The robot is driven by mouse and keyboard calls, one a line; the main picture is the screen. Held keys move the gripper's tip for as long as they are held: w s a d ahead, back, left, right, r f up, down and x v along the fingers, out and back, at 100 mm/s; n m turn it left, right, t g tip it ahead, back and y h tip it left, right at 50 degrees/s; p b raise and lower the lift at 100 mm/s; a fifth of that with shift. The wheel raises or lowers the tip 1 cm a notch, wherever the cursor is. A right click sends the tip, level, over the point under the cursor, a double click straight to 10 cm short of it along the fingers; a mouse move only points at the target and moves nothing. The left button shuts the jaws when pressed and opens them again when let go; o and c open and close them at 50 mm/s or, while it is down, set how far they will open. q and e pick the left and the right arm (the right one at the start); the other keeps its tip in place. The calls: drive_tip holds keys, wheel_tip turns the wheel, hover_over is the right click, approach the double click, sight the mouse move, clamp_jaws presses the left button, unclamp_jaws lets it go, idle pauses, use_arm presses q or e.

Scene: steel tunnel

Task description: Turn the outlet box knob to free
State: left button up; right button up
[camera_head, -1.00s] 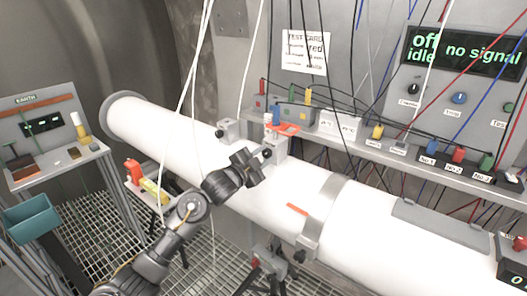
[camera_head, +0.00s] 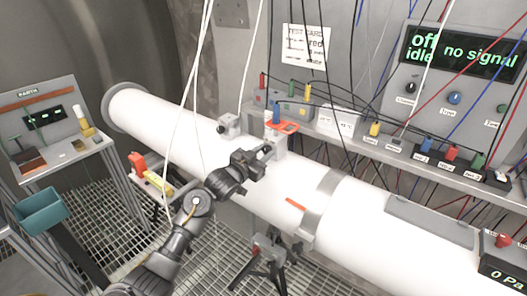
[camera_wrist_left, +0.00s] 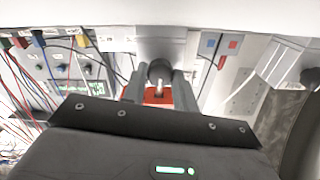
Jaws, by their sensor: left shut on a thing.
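The outlet box (camera_head: 281,144) is a small grey block on top of the white tube, with an orange-red plate (camera_head: 284,127) at its top. Its round dark knob (camera_wrist_left: 159,69) shows in the left wrist view, between the two fingers. My left gripper (camera_head: 263,154) reaches the near side of the box and is shut on the knob. The fingers hide most of the knob in the head view. The knob's setting cannot be read. My right gripper is out of view.
The long white tube (camera_head: 165,130) runs across the scene. Another small grey block (camera_head: 229,127) sits farther left on it. A shelf with several coloured plugs (camera_head: 430,163) stands behind, with hanging cables. A bench with a teal bin (camera_head: 42,212) is at left.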

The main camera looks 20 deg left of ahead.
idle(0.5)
use_arm(q)
drive_tip(key=o, duration=1)
drive_tip(key=shift+c, duration=0.2)
drive_tip(key=shift+s, duration=0.1)
drive_tip(key=shift+s+a+f, duration=0.15)
drive_tip(key=shift+s, duration=0.15)
drive_tip(key=b+v, duration=0.3)
drive_tip(key=v, duration=0.7)
